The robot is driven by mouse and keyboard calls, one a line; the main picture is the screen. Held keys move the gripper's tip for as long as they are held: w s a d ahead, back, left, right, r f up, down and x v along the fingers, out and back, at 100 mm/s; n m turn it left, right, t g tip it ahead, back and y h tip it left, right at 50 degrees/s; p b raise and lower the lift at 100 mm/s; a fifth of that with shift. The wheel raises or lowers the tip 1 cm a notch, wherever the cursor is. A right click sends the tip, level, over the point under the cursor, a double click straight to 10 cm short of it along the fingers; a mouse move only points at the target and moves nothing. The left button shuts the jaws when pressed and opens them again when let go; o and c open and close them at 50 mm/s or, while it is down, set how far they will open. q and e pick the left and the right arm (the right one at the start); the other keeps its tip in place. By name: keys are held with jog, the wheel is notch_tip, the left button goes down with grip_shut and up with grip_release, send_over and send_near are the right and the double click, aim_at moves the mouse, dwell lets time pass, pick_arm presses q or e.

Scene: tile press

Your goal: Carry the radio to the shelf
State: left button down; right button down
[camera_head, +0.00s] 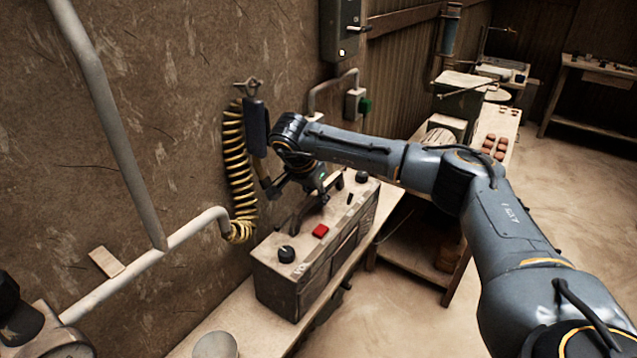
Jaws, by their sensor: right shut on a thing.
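The radio (292,285) is a worn, pale box with dark knobs, a red button and a carry handle on top. It stands upright at the narrow wooden bench along the wall; I cannot tell whether its base touches the bench. My right gripper (318,197) reaches down onto the top of the radio and is shut on its handle. The fingers are small and partly hidden by my wrist. My left gripper is not in view. I cannot tell which surface is the shelf.
A yellow coiled hose (238,165) hangs on the wall close left of the radio. A pale pipe (150,268) runs along the wall. A cup (215,345) stands at the near end of the bench. A table with reddish pieces (500,140) is farther back. Open floor (560,220) lies right.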

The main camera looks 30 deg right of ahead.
jog(key=shift+w, duration=0.1)
jog(key=shift+f, duration=0.2)
jog(key=c, duration=1.8)
grip_release()
jog(key=shift+s+f, duration=0.2)
jog(key=shift+c, duration=0.2)
jog(key=o, duration=0.5)
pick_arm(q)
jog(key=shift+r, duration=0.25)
pick_arm(e)
jog(key=shift+r, duration=0.1)
